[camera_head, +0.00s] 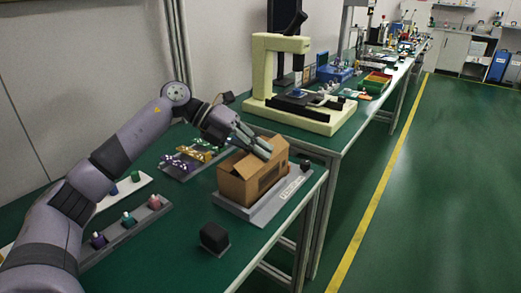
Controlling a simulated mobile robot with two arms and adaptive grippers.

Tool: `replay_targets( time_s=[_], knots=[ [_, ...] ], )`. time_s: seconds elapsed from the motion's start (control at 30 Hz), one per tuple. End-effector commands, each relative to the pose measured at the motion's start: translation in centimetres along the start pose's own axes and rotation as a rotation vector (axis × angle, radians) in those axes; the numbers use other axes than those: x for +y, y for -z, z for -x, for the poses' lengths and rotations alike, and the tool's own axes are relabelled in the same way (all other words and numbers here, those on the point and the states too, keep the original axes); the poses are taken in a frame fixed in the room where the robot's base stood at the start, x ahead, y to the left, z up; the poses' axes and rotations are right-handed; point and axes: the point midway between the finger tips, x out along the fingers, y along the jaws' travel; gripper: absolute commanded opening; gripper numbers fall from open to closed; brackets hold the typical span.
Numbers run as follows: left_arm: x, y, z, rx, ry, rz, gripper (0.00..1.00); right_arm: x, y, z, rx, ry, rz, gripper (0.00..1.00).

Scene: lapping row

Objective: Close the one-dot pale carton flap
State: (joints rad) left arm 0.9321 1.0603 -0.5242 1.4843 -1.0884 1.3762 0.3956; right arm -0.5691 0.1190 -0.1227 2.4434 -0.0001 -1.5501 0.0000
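A brown cardboard carton (236,190) stands on a grey base plate (268,207) near the front edge of the green bench. It has a dark window in its right side. Its top is partly hidden by my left gripper (264,150), whose grey fingers reach over the carton from the upper left. A flap on the carton's right side stands raised beside the fingertips. I cannot tell whether the fingers touch a flap, or how far they are apart. No dot marks can be made out on the flaps. My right gripper is not in view.
A small black block (214,237) sits in front of the carton. A tray of yellow and purple parts (190,157) lies behind it, left. A grey rack with small bottles (128,222) is near my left arm. A cream machine (300,115) stands on the bench beyond.

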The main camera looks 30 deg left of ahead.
Motion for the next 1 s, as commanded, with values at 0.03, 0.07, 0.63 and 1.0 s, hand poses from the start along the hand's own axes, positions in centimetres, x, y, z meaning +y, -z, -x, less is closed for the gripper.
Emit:
replay_targets(
  time_s=[0.03, 0.07, 0.63, 1.0],
  knots=[
    [0.06, 0.01, 0.01, 0.0, 0.001, 0.002, 0.0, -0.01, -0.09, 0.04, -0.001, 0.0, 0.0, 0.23],
    [0.06, 0.01, 0.01, 0.0, 0.002, 0.002, 0.0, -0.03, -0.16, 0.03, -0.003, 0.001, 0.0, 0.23],
    [0.04, 0.03, -0.01, 0.001, 0.001, 0.001, 0.21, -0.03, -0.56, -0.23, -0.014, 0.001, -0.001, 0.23],
    [0.23, 0.07, -0.09, 0.003, -0.003, 0.003, 0.23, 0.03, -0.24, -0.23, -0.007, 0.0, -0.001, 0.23]
  ],
)
